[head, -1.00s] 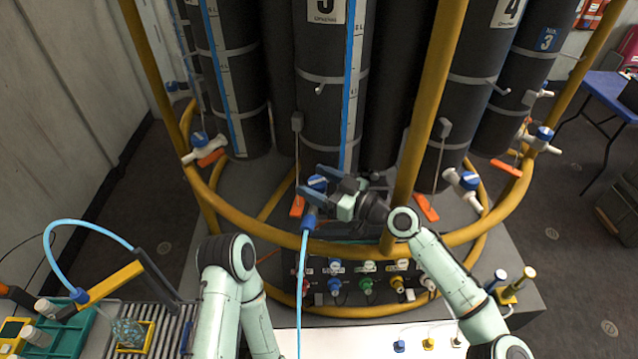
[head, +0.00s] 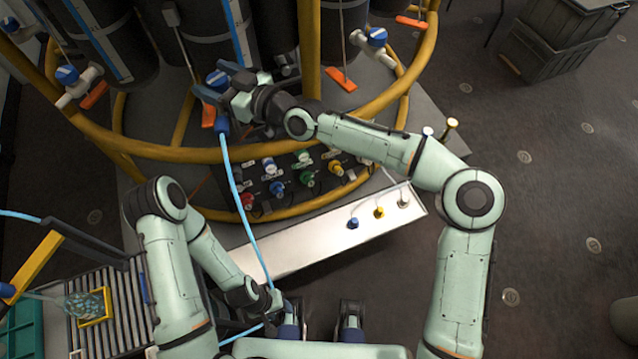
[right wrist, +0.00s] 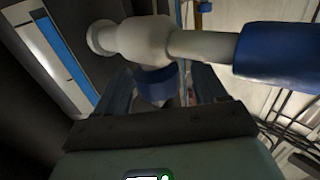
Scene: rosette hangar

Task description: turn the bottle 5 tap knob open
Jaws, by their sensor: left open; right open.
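The bottle 5 tap has a blue knob (head: 217,78) with a white mark and stands low in front of the dark bottle. My right gripper (head: 212,84) is at this tap in the head view and partly covers it. In the right wrist view the white tap body (right wrist: 150,40) crosses the top and the blue knob (right wrist: 157,84) sits between the two open fingers (right wrist: 160,92). Whether a finger touches the knob I cannot tell. A blue hose connector (right wrist: 280,50) extends to the right.
A yellow ring rail (head: 180,153) runs around the bottles. A light blue hose (head: 233,185) hangs from the tap towards my left arm. A panel with coloured connectors (head: 290,178) and a white shelf (head: 300,240) lie below.

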